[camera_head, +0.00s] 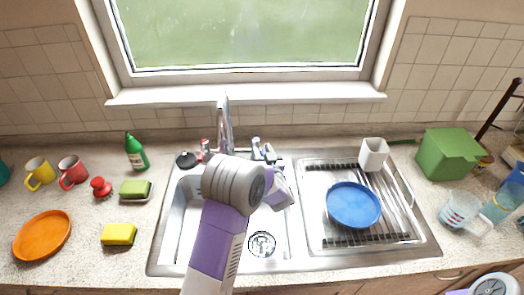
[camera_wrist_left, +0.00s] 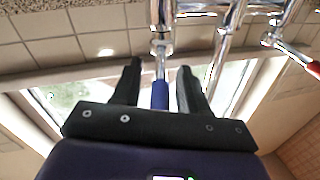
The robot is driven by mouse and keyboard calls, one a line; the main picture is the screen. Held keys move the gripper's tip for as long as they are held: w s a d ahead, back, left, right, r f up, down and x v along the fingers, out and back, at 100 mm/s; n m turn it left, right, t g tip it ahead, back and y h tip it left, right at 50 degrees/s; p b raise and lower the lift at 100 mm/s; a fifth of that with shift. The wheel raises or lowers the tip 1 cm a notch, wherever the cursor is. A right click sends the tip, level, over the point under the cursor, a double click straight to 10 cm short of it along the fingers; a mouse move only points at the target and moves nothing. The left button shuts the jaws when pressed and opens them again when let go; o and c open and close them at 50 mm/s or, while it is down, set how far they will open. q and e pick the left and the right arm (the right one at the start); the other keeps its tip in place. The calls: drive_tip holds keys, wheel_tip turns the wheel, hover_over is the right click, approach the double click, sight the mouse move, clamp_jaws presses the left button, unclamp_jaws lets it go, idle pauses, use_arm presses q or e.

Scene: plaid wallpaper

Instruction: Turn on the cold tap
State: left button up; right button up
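The cold tap (camera_head: 256,146) is the chrome tap on the right of the spout (camera_head: 225,125) behind the sink. In the left wrist view, which looks inverted, its blue handle (camera_wrist_left: 160,92) lies between the two black fingers of my left gripper (camera_wrist_left: 160,68). Gaps show on both sides of the handle, so the fingers are open and apart from it. In the head view my left gripper (camera_head: 270,153) is beside the cold tap, partly hidden by my wrist. The hot tap (camera_head: 204,149) stands left of the spout; its red handle (camera_wrist_left: 312,68) shows at the wrist view's right. My right gripper is out of view.
The drainer holds a blue plate (camera_head: 354,204) and a white cup (camera_head: 373,154). A green bottle (camera_head: 136,152), sponges (camera_head: 119,234), mugs (camera_head: 72,171) and an orange plate (camera_head: 42,236) stand left. A green box (camera_head: 447,153) and a measuring jug (camera_head: 459,211) stand right. The window is behind.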

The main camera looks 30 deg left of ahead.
use_arm(q)
drive_tip(key=v, duration=0.7)
drive_tip(key=shift+s+d, duration=0.2)
drive_tip(key=shift+s, duration=0.05)
idle(0.3)
